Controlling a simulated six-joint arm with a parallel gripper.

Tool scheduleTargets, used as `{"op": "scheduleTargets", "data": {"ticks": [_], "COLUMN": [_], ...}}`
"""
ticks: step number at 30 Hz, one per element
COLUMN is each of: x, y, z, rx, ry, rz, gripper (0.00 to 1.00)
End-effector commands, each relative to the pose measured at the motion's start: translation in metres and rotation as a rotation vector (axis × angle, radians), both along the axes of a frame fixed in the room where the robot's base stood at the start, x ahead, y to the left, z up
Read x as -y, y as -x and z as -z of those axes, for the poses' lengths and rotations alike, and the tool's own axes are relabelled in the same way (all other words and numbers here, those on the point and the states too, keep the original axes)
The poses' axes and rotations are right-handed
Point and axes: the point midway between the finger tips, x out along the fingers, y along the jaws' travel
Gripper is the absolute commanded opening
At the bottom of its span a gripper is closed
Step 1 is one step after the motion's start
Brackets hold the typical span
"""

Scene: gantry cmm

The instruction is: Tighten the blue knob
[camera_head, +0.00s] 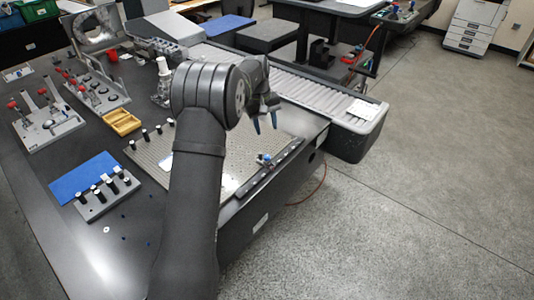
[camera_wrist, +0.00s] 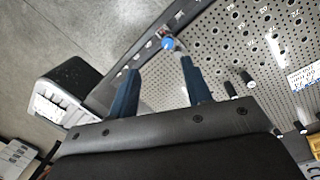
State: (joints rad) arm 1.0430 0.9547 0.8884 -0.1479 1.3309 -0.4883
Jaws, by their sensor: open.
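The blue knob (camera_head: 263,159) sits near the front right edge of the perforated metal plate, beside a dark rail. It also shows in the wrist view (camera_wrist: 168,43), above and between my fingertips. My gripper (camera_head: 265,124) is open and empty, with two dark blue fingers pointing down. It hangs above the plate and apart from the knob. In the wrist view the fingers of my gripper (camera_wrist: 160,65) stand well apart, and the knob lies beyond the tips. The knob's lower mounting is too small to make out.
The perforated plate (camera_head: 285,123) carries several black pegs on its left side. A dark rail (camera_head: 268,168) runs along its right edge. A yellow tray (camera_head: 121,121), a blue mat (camera_head: 75,180) and red-knobbed clamp fixtures (camera_head: 47,122) lie left. A roller conveyor (camera_head: 315,90) stands behind.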

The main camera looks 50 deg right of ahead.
Motion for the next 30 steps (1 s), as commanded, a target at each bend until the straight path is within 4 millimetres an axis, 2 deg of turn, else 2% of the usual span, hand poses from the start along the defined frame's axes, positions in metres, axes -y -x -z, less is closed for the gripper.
{"op": "scheduleTargets", "data": {"ticks": [3, 5, 10, 14, 30], "x": [0.011, 0.013, 0.014, 0.013, 0.013], "y": [-0.002, -0.003, -0.005, -0.005, -0.005], "z": [-0.018, -0.023, -0.017, 0.005, 0.119], "rx": [0.097, 0.124, 0.143, 0.141, 0.141], "ry": [-0.024, -0.033, -0.043, -0.044, -0.042], "rz": [0.072, 0.090, 0.102, 0.102, 0.099], "gripper": [0.45, 0.45, 0.45, 0.45, 0.45]}}
